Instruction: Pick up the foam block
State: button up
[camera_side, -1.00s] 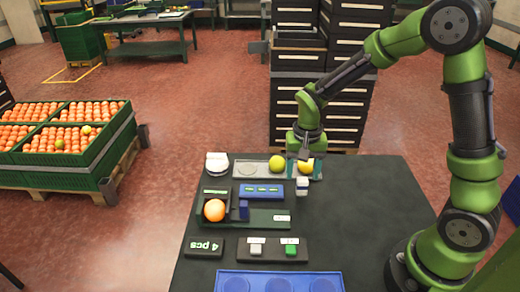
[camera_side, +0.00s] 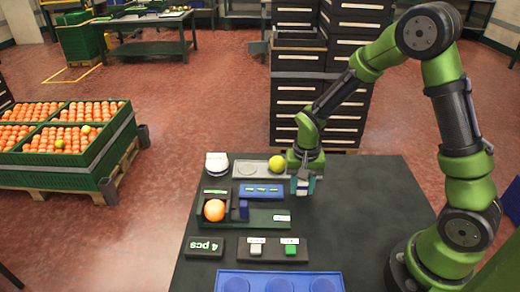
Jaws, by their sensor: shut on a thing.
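The foam block (camera_side: 302,188) is a small pale block at the right of the grey tray, on the dark table. Only a little of it shows between the fingers. My gripper (camera_side: 303,187) points down over it, with its teal fingers shut on the block. I cannot tell whether the block touches the table.
The grey tray (camera_side: 248,163) holds a yellow fruit (camera_side: 277,163). A white device (camera_side: 216,163) stands to its left. In front are a blue holder (camera_side: 261,191), an orange (camera_side: 214,209), two buttons (camera_side: 256,249) and a blue tray (camera_side: 235,285). The table's right side is clear.

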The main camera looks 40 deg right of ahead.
jog(key=shift+c, duration=0.7)
notch_tip(320, 180, up, 10)
jog(key=shift+r, duration=0.1)
send_over(274, 190)
notch_tip(274, 190, down, 2)
jog(key=shift+f, duration=3)
jog(key=shift+f, duration=0.6)
